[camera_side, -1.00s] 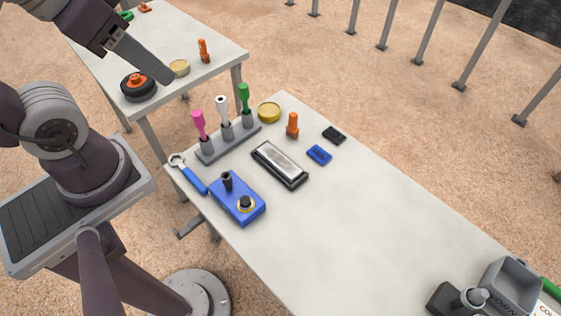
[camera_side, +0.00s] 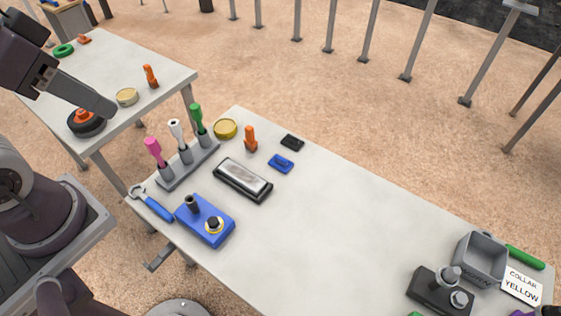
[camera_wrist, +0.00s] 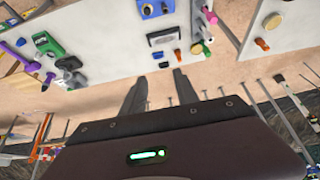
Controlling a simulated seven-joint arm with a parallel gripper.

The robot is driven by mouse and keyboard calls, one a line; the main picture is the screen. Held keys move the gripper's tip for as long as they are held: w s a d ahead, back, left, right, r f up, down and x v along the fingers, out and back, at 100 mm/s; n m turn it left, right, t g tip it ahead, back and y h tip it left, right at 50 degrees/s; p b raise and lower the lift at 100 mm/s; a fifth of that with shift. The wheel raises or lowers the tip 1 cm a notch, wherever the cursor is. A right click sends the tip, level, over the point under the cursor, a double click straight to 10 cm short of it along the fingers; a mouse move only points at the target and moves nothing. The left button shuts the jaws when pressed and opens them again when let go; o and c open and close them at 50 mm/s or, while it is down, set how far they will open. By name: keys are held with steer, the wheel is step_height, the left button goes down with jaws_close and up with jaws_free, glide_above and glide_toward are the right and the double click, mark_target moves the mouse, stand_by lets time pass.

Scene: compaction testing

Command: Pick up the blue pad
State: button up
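The blue pad (camera_side: 281,163) is a small flat blue block lying on the near table in the side view. My gripper (camera_side: 108,108) is high at the left in the side view, well away from the blue pad. In the wrist view my gripper (camera_wrist: 158,80) shows two fingers apart with nothing between them.
A framed block (camera_side: 243,180), a blue box with knobs (camera_side: 205,220) and a rack of colored handles (camera_side: 187,165) stand left of the pad. A grey bin (camera_side: 482,259) and black fixture (camera_side: 440,289) stand far right. The table's middle is clear.

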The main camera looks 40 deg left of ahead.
steer(key=shift+o, duration=0.2)
steer(key=n+g, duration=0.5)
steer(key=n, duration=1.1)
glide_above(281, 158)
steer(key=w+a, duration=0.1)
steer(key=a, duration=0.1)
step_height(281, 158, down, 26)
steer(key=f, duration=0.7)
steer(key=d+f+n, duration=0.1)
steer(key=f, duration=0.7)
steer(key=s+d+f+n, duration=0.1)
steer(key=f, duration=0.7)
steer(key=shift+g, duration=0.3)
steer(key=shift+r, duration=0.1)
jaws_close()
